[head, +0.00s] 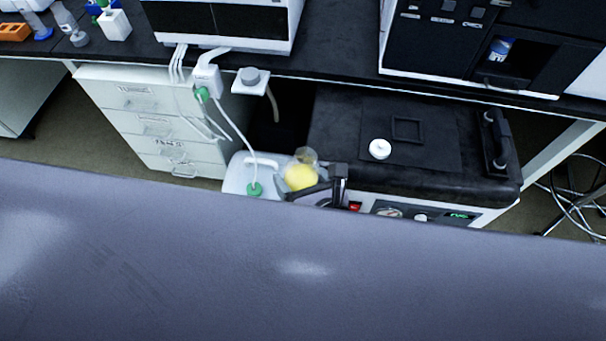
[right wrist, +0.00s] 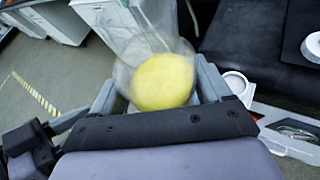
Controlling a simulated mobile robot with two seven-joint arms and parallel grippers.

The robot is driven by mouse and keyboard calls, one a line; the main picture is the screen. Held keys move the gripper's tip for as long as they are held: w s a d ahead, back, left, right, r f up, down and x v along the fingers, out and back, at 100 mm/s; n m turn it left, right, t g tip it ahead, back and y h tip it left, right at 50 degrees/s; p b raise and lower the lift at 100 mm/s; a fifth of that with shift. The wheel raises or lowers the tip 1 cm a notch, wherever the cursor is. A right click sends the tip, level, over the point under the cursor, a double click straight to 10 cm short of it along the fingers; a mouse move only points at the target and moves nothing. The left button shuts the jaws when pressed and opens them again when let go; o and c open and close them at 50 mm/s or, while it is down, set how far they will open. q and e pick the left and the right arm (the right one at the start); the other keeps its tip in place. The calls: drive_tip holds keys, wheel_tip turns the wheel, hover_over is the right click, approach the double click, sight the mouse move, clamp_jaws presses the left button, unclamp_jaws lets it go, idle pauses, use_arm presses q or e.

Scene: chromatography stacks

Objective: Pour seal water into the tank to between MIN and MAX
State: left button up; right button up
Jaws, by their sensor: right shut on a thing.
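My right gripper (head: 322,190) is shut on a clear vessel with a yellow part (head: 300,177). In the right wrist view the clear vessel (right wrist: 125,78) sits between the fingers, and its yellow area (right wrist: 162,82) looks round; whether that is liquid or a lid I cannot tell. The vessel is in front of the black-topped unit (head: 440,125), at its left. A white round cap (head: 379,149) lies on that unit's top. A white ring (right wrist: 235,85), perhaps an opening, shows right of the vessel in the right wrist view. No MIN or MAX marks are readable. My left gripper is out of view.
A white container with a green cap (head: 254,190) and a tube stands left of the vessel. White drawers (head: 150,125) stand farther left. The dark bench (head: 335,55) with instruments overhangs behind. The unit's front has a gauge and a green display (head: 460,215). My own grey arm covers the foreground.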

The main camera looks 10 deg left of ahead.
drive_tip(key=shift+w+d+r+m+g+y+b, duration=0.25)
drive_tip(key=shift+m+g+y+b, duration=0.2)
drive_tip(key=shift+m, duration=0.35)
drive_tip(key=shift+p, duration=0.45)
drive_tip(key=shift+w+d+r+m+p, duration=0.1)
drive_tip(key=shift+w+d+m+p, duration=0.15)
drive_tip(key=shift+p, duration=0.2)
drive_tip(key=shift+s, duration=0.1)
drive_tip(key=shift+a, duration=0.1)
drive_tip(key=shift+s+a+m+g+y, duration=0.15)
drive_tip(key=shift+m+g+y, duration=0.1)
drive_tip(key=shift+m+y, duration=0.15)
drive_tip(key=shift+s+m+g+y+p, duration=0.1)
drive_tip(key=shift+m+g+y+p, duration=0.2)
drive_tip(key=shift+m+p, duration=0.15)
drive_tip(key=shift+a, duration=0.1)
